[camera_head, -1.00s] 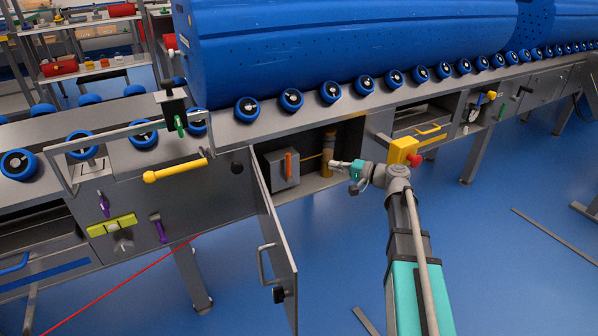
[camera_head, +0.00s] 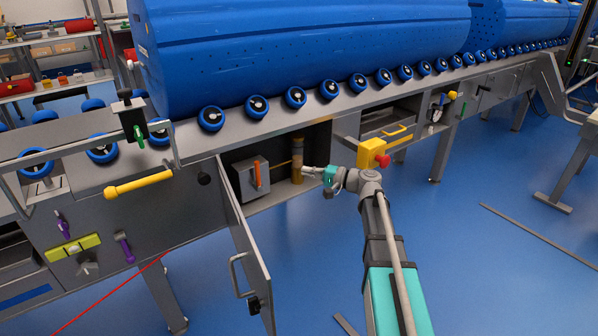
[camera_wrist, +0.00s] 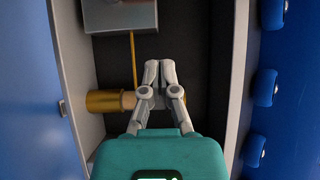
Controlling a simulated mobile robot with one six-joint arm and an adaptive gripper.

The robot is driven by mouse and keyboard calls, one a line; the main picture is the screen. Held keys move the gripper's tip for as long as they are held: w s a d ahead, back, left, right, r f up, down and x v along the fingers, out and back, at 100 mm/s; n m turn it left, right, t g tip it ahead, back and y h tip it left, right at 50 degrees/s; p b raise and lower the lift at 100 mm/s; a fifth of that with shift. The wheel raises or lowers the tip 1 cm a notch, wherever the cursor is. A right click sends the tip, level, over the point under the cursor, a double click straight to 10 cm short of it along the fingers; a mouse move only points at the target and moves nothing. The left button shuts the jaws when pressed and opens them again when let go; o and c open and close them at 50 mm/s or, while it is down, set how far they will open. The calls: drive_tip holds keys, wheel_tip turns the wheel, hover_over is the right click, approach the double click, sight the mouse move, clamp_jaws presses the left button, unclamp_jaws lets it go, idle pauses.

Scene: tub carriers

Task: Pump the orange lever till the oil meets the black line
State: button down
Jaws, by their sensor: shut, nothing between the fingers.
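The orange lever (camera_head: 257,175) stands upright on the front of a grey pump box (camera_head: 240,184) inside the open cabinet. To its right is an upright amber oil cylinder (camera_head: 297,164), joined to the box by a thin yellow pipe. The cylinder's amber part also shows in the wrist view (camera_wrist: 106,101), partly behind my fingers. I cannot make out the black line or the oil level against it. My gripper (camera_head: 306,171) is shut and empty, its tips in front of the cylinder's right side and apart from the lever. The wrist view shows the closed fingers (camera_wrist: 160,68); the lever is not visible there.
The cabinet door (camera_head: 246,245) hangs open, left of my arm. A yellow box with a red button (camera_head: 373,155) is just above my wrist. A yellow handle (camera_head: 139,185) sticks out at left. Blue rollers and a large blue tub (camera_head: 300,45) lie above. Open floor is at right.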

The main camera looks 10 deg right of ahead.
sight(257, 175)
drive_tip(key=shift+s+a+x, duration=0.25)
drive_tip(key=shift+s+x, duration=0.15)
drive_tip(key=shift+x, duration=1.6)
drive_tip(key=shift+s+a+x, duration=0.2)
drive_tip(key=shift+s+x, duration=0.25)
drive_tip(key=shift+x, duration=1.6)
drive_tip(key=shift+s+a+x, duration=0.25)
drive_tip(key=shift+s+x, duration=0.15)
drive_tip(key=shift+x, duration=1.6)
drive_tip(key=shift+d, duration=0.15)
